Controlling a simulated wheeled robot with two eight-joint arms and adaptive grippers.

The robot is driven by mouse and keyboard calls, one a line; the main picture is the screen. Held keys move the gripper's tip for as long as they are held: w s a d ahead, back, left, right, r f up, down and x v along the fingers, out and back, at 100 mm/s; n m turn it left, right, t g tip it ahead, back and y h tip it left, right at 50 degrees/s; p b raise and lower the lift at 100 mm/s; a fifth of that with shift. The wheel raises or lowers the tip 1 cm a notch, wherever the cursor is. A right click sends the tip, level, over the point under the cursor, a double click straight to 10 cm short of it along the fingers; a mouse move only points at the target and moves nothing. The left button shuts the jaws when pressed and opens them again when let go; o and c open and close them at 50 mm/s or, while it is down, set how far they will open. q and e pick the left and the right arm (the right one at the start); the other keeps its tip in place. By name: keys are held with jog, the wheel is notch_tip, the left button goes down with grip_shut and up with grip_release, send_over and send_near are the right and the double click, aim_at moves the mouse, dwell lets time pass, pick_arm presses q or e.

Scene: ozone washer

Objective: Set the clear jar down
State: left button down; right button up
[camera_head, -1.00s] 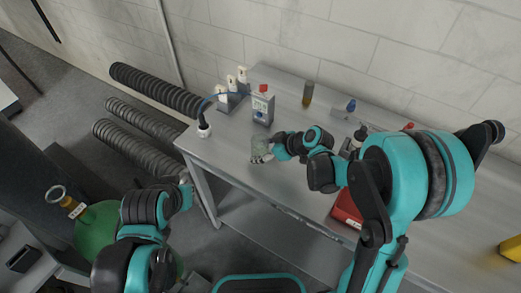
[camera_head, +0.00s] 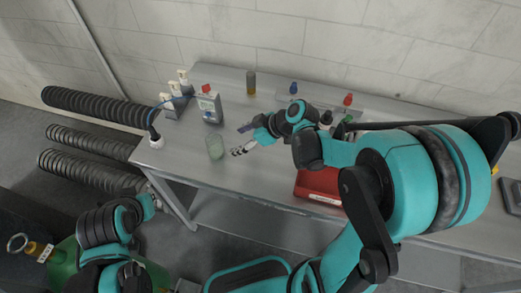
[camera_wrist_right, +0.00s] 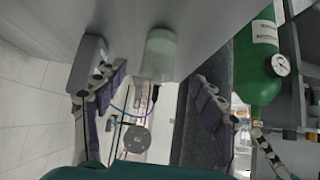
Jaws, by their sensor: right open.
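The clear jar (camera_head: 215,147) stands upright on the grey metal table (camera_head: 185,166), close to its front left part. It has a pale greenish look. My right gripper (camera_head: 243,139) is open and empty, just to the right of the jar with a small gap between them. In the right wrist view the jar (camera_wrist_right: 160,53) shows ahead, between and beyond the spread fingers (camera_wrist_right: 155,90). My left arm is at the lower left of the head view, away from the table; its jaws cannot be made out.
A white-capped fitting with a blue hose (camera_head: 155,141) is at the left edge. A brown vial (camera_head: 251,83) stands at the back. A red box (camera_head: 318,186) lies right. A green cylinder (camera_wrist_right: 258,65) stands off the table.

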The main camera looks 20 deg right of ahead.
jog(key=s+d+r+m+t+h, duration=0.1)
jog(key=s+d+r+m+h, duration=0.1)
jog(key=s, duration=0.5)
jog(key=s+d+r+m+t+h, duration=0.1)
jog(key=s+d+r+m+h, duration=0.2)
jog(key=m, duration=0.6)
jog(key=shift+s+d+h, duration=1.3)
jog(key=shift+s+d, duration=0.25)
jog(key=shift+s, duration=0.6)
notch_tip(320, 180, down, 3)
jog(key=b, duration=0.3)
